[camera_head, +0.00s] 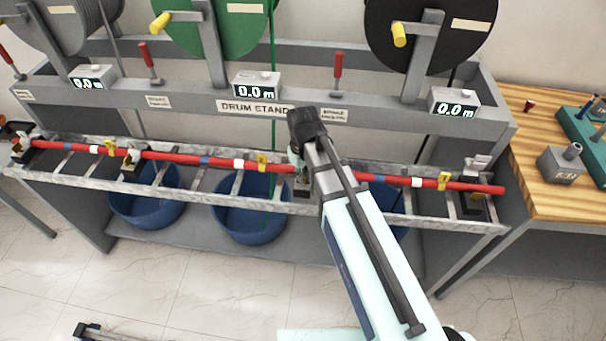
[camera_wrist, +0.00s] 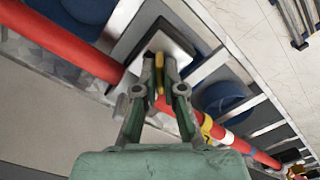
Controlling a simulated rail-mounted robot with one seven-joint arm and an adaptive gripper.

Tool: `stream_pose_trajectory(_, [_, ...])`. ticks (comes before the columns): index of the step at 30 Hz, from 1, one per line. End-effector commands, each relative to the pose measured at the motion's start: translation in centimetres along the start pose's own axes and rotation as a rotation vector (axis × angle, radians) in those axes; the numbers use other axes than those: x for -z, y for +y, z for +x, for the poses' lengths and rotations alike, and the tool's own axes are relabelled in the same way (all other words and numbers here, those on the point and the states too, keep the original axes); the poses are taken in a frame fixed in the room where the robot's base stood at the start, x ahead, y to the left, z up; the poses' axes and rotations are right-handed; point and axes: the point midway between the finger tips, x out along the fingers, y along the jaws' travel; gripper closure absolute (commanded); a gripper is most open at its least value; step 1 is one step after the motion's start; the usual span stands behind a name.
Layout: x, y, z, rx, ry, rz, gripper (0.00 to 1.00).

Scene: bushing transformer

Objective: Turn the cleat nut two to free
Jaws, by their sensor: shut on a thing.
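My gripper (camera_wrist: 160,78) points down at a cleat (camera_wrist: 178,42) on the cable ladder. Its fingers are shut on a small yellow nut-like piece (camera_wrist: 159,72) at the top of that cleat. The red cable (camera_head: 215,163) runs along the ladder and passes through the cleat. In the head view my gripper (camera_head: 299,160) covers most of this cleat. Other cleats stand at the far left (camera_head: 22,152), left of middle (camera_head: 131,161) and right end (camera_head: 476,184). The number of the gripped cleat cannot be read.
The ladder (camera_head: 120,182) crosses the front of a grey drum stand (camera_head: 180,98). Cable drums and several red-handled levers stand behind. Blue tubs (camera_head: 250,222) sit below. A wooden bench (camera_head: 545,190) is at the right. White and yellow bands (camera_head: 443,181) mark the cable.

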Motion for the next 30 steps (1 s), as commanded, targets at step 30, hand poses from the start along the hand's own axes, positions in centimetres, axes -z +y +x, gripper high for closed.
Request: stream_pose_trajectory(30, [0.08, 0.00, 0.00, -0.001, 0.002, -0.802, 1.00])
